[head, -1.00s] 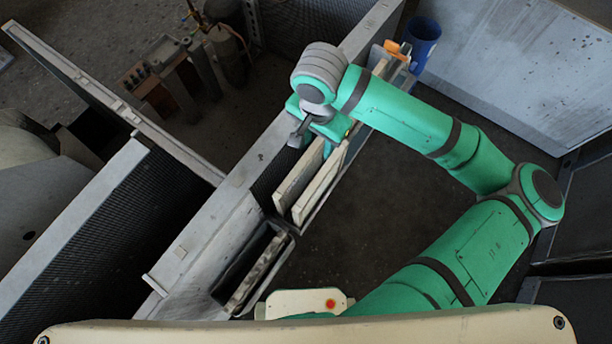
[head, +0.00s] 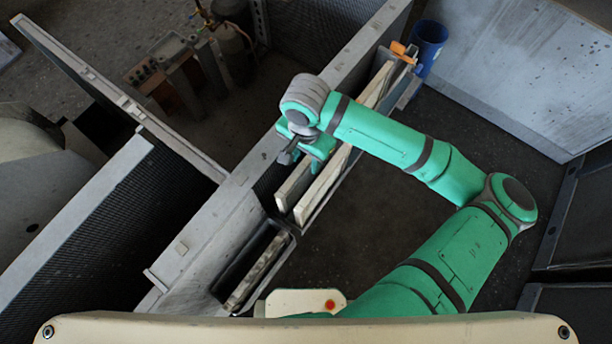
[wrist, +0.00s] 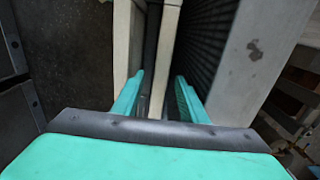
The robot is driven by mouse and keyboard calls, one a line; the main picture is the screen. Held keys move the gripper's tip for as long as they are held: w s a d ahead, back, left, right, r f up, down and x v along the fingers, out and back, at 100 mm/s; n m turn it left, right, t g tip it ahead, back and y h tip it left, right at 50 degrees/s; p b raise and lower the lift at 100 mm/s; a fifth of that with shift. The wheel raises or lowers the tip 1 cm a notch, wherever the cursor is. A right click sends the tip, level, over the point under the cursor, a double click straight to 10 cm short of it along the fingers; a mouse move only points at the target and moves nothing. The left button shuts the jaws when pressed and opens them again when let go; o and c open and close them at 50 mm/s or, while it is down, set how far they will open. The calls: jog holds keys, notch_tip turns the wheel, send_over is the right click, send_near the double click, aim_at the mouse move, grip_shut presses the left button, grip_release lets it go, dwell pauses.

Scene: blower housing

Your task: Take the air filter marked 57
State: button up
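Several cream panel-like air filters stand on edge in a narrow rack along the grey wall. Two near ones, a left panel (head: 292,187) and a right panel (head: 321,187), lie just below my gripper in the head view. No marking, 57 included, is readable on any of them. My gripper (wrist: 159,88) is open in the wrist view, its two teal fingers apart. A thin cream panel edge (wrist: 163,62) runs between the fingers with dark gaps beside it. Another panel (wrist: 124,45) lies left of the left finger. In the head view my wrist hides most of the fingers.
A dark slot holding a worn, greyish panel (head: 256,271) is at the near end. Further panels (head: 376,84), an orange item (head: 401,49) and a blue bin (head: 429,42) are at the far end. A grey wall (head: 213,212) borders the rack. Dark floor right is clear.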

jog(key=shift+f, duration=1.2)
grip_shut()
jog(key=shift+r, duration=0.1)
notch_tip(320, 180, up, 28)
